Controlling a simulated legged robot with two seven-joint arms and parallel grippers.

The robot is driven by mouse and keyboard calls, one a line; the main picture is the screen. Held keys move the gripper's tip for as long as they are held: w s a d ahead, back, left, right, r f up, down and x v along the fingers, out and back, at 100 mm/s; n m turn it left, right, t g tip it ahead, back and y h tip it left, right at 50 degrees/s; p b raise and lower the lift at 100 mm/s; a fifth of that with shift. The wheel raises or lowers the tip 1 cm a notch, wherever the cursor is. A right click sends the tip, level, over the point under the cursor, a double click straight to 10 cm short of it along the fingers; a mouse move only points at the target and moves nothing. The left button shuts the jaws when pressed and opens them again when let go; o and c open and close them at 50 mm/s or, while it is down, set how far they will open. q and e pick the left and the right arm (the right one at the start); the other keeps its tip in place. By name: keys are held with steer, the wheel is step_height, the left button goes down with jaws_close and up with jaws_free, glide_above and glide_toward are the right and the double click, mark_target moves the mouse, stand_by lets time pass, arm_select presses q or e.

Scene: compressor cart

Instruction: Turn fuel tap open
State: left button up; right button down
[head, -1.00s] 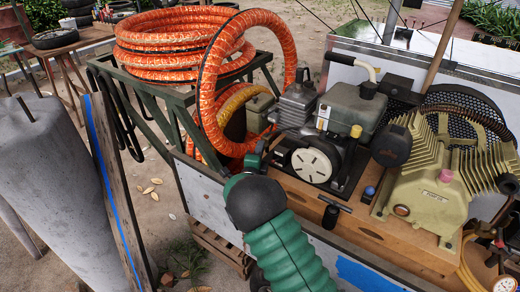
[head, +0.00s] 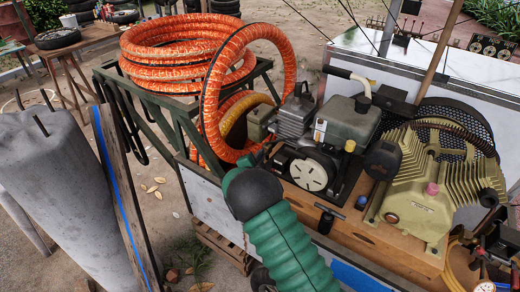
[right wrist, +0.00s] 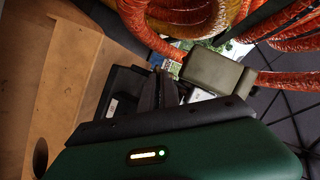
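The small engine stands on the cart, with a grey fuel tank (head: 347,121) on top and a pale round starter cover (head: 311,172) facing me. I cannot pick out the fuel tap in either view. My right arm (head: 285,245) comes up from the bottom in a green sleeve and hides the lower left of the engine. My right gripper (head: 265,156) is at the engine's left side, mostly hidden behind my wrist. In the right wrist view its dark fingers (right wrist: 167,90) are close to a grey box-shaped part (right wrist: 213,72); their gap and any contact are unclear. My left gripper is out of view.
A coiled orange hose (head: 185,50) lies on a green frame left of the engine, and one loop arches beside the engine. A yellow-beige compressor (head: 420,205) stands to the right. A wooden post (head: 125,200) and grey cylinder (head: 55,190) stand at left.

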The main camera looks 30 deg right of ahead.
steer(key=n+g+p, duration=0.1)
steer(key=p, duration=0.1)
steer(key=n+g+p, duration=0.1)
steer(key=n+p, duration=0.1)
steer(key=p, duration=0.1)
steer(key=n+g+p, duration=0.1)
steer(key=p, duration=0.1)
steer(key=shift+w+r+p, duration=0.15)
steer(key=shift+r+p, duration=0.1)
steer(key=shift+p, duration=0.1)
steer(key=shift+a+f+n+g+h+p, duration=0.15)
steer(key=shift+n+g+h+p, duration=0.25)
steer(key=shift+n, duration=0.6)
steer(key=shift+w+n+g+p, duration=0.15)
steer(key=shift+n+g+p, duration=0.15)
steer(key=shift+n+g, duration=0.35)
steer(key=c, duration=1.6)
jaws_free()
steer(key=shift+w, duration=0.1)
steer(key=v, duration=1.6)
steer(key=shift+a, duration=0.4)
